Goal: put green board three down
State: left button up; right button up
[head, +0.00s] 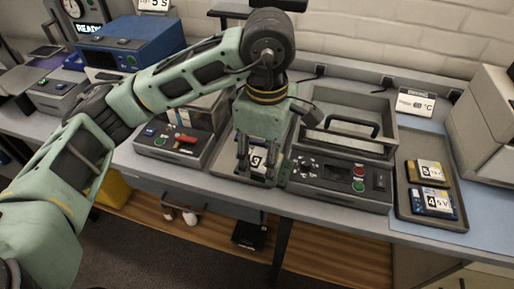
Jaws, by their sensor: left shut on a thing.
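My left gripper (257,160) points down over a shallow grey tray (226,160) at the middle of the bench. It is shut on a small board with a white number label (257,157), largely hidden by the fingers. The digit is hard to read. A green edge (284,173) shows just right of the fingers; I cannot tell if it belongs to the same board. I cannot tell whether the held board touches the tray. My right gripper is not in view.
Right of the gripper stands an instrument with a black-handled lid (345,126) and a button panel (330,172). A control box with a red lever (182,141) is to the left. A right tray (404,190) holds yellow board 5 (430,171) and blue board 4 (436,202).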

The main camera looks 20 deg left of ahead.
pick_arm(q)
jog(key=shift+s+d+r, duration=0.3)
jog(key=shift+s+r, duration=0.05)
jog(key=shift+s, duration=0.1)
jog(key=shift+a+f+m, duration=0.35)
jog(key=shift+a+m, duration=0.1)
jog(key=shift+m, duration=0.15)
jog(key=a+f+m, duration=0.1)
jog(key=m, duration=0.1)
jog(key=s+a+f+m, duration=0.1)
jog(key=a+m, duration=0.1)
jog(key=m, duration=0.1)
jog(key=a+f+m, duration=0.2)
jog(key=shift+s+a, duration=0.2)
jog(key=shift+s, duration=0.2)
jog(key=s+a+f+m, duration=0.3)
jog(key=a+m, duration=0.1)
jog(key=m, duration=0.4)
jog(key=shift+a+m, duration=0.3)
jog(key=shift+a, duration=0.05)
